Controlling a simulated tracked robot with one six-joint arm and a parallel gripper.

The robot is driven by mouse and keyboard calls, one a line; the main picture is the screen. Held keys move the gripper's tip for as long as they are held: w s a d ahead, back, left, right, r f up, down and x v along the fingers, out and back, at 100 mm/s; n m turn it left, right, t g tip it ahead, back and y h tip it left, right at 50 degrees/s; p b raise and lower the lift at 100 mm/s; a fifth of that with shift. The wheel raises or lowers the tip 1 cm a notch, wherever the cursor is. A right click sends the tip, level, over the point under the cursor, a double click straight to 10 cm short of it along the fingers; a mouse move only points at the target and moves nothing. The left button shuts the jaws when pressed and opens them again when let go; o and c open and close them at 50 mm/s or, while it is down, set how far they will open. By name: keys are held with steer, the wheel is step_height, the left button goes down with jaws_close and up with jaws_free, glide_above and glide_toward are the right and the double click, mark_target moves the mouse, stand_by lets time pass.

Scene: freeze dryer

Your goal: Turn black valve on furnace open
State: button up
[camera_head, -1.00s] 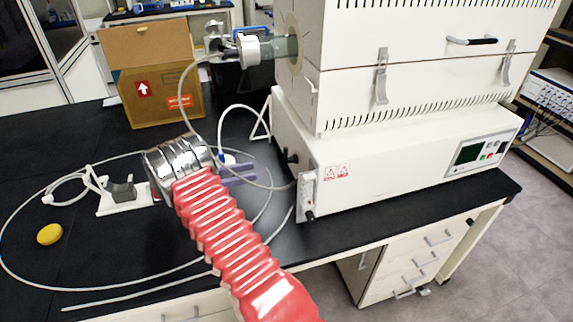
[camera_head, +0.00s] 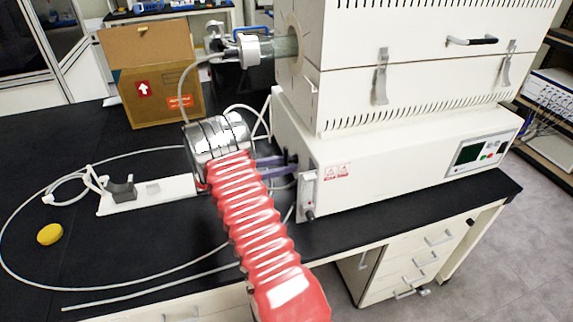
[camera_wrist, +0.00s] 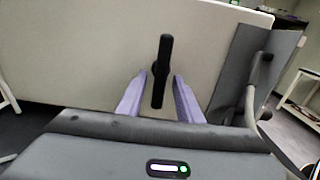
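The white furnace (camera_head: 400,165) stands on the black bench at the right. Its black valve (camera_wrist: 162,70) shows in the wrist view as a narrow upright handle on the pale side panel. In the head view a small dark part of the valve (camera_head: 292,162) shows at the furnace's left side. My gripper (camera_wrist: 160,95) is open, with one purple finger on each side of the valve's lower part. Gaps show between the fingers and the handle, so contact is not visible. In the head view my gripper (camera_head: 278,166) reaches the furnace's left side.
A flow meter (camera_head: 307,190) is fixed at the furnace's near left corner, close to my fingers. A cardboard box (camera_head: 150,105), a white stand (camera_head: 150,192), a yellow object (camera_head: 50,234) and loose tubing lie on the bench. The left front of the bench has free room.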

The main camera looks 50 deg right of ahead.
steer(key=shift+s+d, duration=0.15)
steer(key=shift+d, duration=0.15)
steer(key=shift+c, duration=0.2)
jaws_close()
steer(key=shift+d, duration=0.1)
